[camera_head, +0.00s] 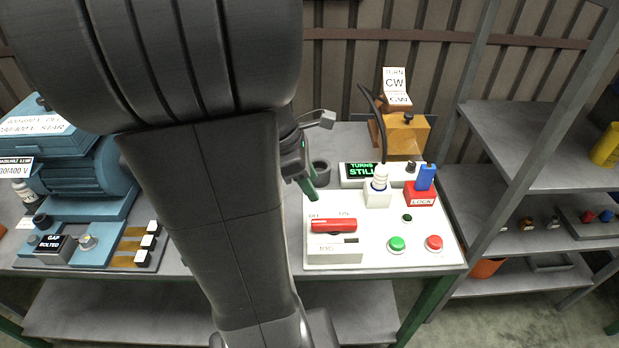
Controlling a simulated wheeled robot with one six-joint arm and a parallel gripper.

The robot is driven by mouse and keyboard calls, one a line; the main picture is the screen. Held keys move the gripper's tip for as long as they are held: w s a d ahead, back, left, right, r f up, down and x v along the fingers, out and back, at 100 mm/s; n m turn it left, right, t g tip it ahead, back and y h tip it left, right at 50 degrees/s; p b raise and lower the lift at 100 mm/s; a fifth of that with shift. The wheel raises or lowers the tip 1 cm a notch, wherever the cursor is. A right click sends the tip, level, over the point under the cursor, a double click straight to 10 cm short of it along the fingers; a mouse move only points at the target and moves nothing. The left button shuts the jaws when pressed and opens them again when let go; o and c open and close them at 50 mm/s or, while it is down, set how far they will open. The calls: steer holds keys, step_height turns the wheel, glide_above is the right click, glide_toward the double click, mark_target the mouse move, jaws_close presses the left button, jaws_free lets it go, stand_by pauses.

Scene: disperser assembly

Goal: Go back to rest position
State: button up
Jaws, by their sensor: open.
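My gripper (309,188) shows just right of my arm, over the left edge of the white control panel (375,251). Its green fingertip points down and right, with nothing seen held in it. My arm hides part of the gripper, so the gap between its fingers is hard to see. The panel carries a red lever (333,225), a green button (397,244), a red button (434,243) and a display (359,170) with green text "TURNS STILL". A red "LOCK" block (421,196) with a blue piece (426,177) stands at its right.
A blue motor unit (75,165) stands on the bench at left, partly behind my arm. A dark round cup (320,173) is beside the gripper. An orange-brown box (404,134) with a "CW" sign (395,84) stands behind the panel. Grey shelves (530,135) are at right.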

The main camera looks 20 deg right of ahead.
mark_target(334, 222)
stand_by(0.4)
steer(key=b+x, duration=0.1)
steer(key=x, duration=1.3)
steer(key=shift+b, duration=0.4)
steer(key=shift+r, duration=0.1)
